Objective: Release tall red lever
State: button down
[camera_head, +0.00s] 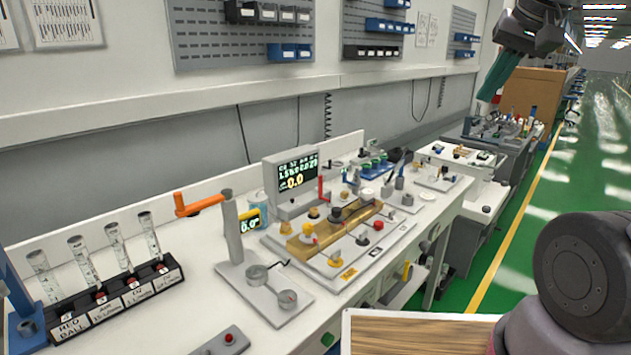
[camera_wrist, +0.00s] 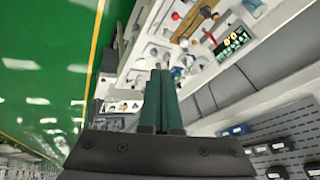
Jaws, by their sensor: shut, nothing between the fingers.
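A tall thin red lever (camera_head: 321,190) stands upright beside the display box (camera_head: 291,180) on the white bench. In the wrist view a small red piece (camera_wrist: 211,39), probably the same lever, shows beside the display (camera_wrist: 232,44). My gripper (camera_head: 487,97) is high at the upper right in the head view, well away from the lever and behind it to the right. Its green fingers (camera_wrist: 161,73) are together and empty, above the bench in the wrist view. Nothing touches the lever.
A labelled rack of tubes (camera_head: 125,298) stands at the left. A panel with knobs (camera_head: 338,240) lies in front of the lever. The green floor (camera_head: 540,220) at right is open.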

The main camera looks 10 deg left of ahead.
jog(key=w+a+f+n+g+h, duration=0.15)
jog(key=w+a+f, duration=0.25)
jog(key=w+a, duration=0.45)
jog(key=w+a+f+n+h, duration=0.1)
jog(key=w+a+f+n, duration=0.2)
jog(key=w+a, duration=0.55)
jog(key=w+a+f+n+t, duration=0.1)
jog(key=w+a+f, duration=0.3)
jog(key=a+f, duration=0.5)
jog(key=w+a+f+n+t, duration=0.1)
jog(key=w+a+f+n, duration=0.3)
jog(key=a+f, duration=0.6)
jog(key=w+a, duration=0.1)
jog(key=a, duration=0.2)
jog(key=shift+a+h, duration=0.15)
jog(key=shift+h, duration=0.2)
jog(key=shift+t, duration=0.25)
jog(key=shift+f, duration=0.15)
jog(key=w+d+f, duration=0.4)
jog(key=w+f, duration=0.3)
jog(key=w, duration=0.1)
jog(key=shift+d+f, duration=0.35)
jog(key=shift+f, duration=0.05)
